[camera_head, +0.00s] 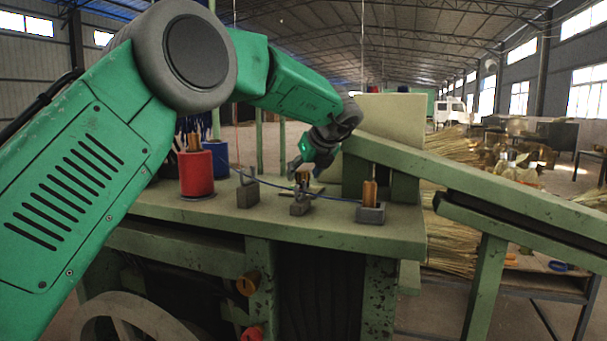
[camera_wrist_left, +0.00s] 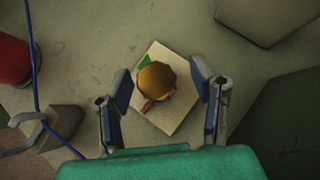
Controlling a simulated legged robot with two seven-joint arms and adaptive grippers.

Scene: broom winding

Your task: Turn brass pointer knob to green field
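The brass knob (camera_wrist_left: 156,82) sits on a pale square plate (camera_wrist_left: 175,115) on the green bench, seen from above in the left wrist view. A green patch (camera_wrist_left: 145,62) shows at its upper left and a red patch (camera_wrist_left: 148,105) at its lower left. I cannot tell which way the pointer faces. My left gripper (camera_wrist_left: 161,78) is open, with one finger on each side of the knob and a gap on both sides. In the head view my left gripper (camera_head: 297,168) points down over the bench, mostly hiding the knob. My right gripper is not in view.
A red spool (camera_head: 196,174) stands on the bench (camera_head: 375,235) left of the gripper. Grey blocks (camera_head: 248,194) and (camera_head: 370,213) stand at the front, with a dark blue wire crossing near them. A sloping green beam (camera_head: 480,200) runs down to the right.

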